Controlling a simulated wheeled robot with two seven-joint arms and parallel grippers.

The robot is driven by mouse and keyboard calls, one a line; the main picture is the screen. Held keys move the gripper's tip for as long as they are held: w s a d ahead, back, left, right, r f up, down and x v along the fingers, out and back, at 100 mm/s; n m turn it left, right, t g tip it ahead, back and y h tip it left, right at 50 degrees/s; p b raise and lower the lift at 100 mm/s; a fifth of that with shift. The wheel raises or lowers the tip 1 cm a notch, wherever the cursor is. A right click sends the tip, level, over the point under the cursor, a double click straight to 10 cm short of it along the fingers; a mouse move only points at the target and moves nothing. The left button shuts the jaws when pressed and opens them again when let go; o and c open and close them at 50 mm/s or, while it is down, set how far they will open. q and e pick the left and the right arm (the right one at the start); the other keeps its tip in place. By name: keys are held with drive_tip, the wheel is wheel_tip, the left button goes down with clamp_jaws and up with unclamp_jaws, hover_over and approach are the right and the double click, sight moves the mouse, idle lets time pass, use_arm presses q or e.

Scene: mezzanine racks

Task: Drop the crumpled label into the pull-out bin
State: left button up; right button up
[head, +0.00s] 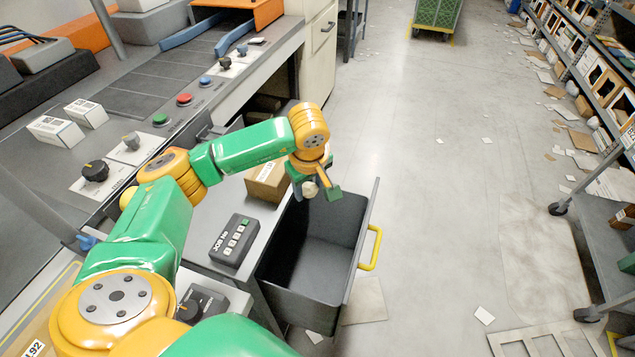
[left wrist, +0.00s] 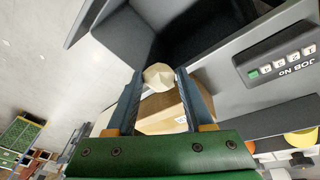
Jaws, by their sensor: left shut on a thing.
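The crumpled label (head: 309,189) is a small pale beige lump. It also shows in the left wrist view (left wrist: 158,76), pinched between the two fingertips. My left gripper (head: 314,188) is shut on it and holds it up at the far end of the pull-out bin (head: 292,305). The bin is a dark grey open drawer with a yellow handle (head: 372,248), pulled out. Its visible floor looks empty; my gripper hides part of its far end. In the left wrist view the bin's dark wall (left wrist: 120,42) lies beyond the label. My right gripper is not in view.
A cardboard box (head: 266,184) sits beside the bin's far end, close to my left gripper. A grey keypad (head: 234,240) lies on the ledge left of the bin. A shelf cart (head: 606,200) stands at right. The floor between is mostly clear, with scattered paper.

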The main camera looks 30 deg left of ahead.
sight(309, 200)
use_arm(q)
wheel_tip(309, 200, down, 5)
drive_tip(key=b, duration=0.3)
drive_tip(key=shift+s+f+b, duration=0.1)
drive_tip(key=shift+f+b, duration=0.1)
drive_tip(key=shift+b, duration=0.1)
drive_tip(key=o, duration=1.4)
drive_tip(key=v, duration=0.7)
drive_tip(key=shift+r+b, duration=0.1)
drive_tip(key=shift+b, duration=0.25)
